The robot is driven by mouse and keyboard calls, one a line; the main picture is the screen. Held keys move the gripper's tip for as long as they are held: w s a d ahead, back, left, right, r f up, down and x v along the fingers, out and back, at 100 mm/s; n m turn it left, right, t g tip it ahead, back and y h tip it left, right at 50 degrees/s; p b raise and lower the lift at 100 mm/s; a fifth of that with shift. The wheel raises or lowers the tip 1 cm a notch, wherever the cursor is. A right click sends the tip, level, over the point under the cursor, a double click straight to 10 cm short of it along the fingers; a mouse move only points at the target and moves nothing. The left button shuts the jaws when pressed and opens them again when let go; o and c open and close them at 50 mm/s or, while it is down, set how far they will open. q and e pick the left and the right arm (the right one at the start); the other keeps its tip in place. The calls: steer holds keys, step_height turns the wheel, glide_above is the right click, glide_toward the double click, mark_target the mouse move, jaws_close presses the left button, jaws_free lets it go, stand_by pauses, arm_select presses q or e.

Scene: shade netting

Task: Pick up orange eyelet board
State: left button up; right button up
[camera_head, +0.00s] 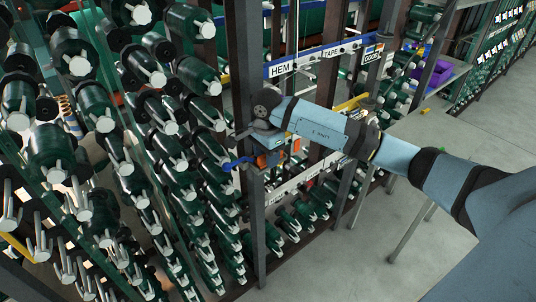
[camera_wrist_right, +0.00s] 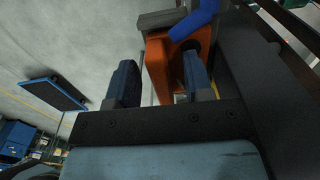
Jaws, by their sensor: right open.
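The orange eyelet board (camera_head: 268,160) is at a dark upright post in the middle of the head view, partly hidden by my right gripper. In the right wrist view the orange board (camera_wrist_right: 158,72) lies beyond and partly between my fingers, with a dark opening near its right side. A blue curved piece (camera_wrist_right: 194,20) crosses its upper part and also shows left of the post in the head view (camera_head: 238,162). My right gripper (camera_wrist_right: 158,66) is open, one finger overlapping the board in the picture; contact cannot be told. My left gripper is out of view.
Racks of dark green rolls (camera_head: 95,105) fill the left. A dark post (camera_head: 245,70) stands close beside my right gripper. A sign strip reading HEM and TAPE (camera_head: 315,58) runs behind.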

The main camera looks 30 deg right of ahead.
jaws_close()
steer(key=shift+r, duration=0.1)
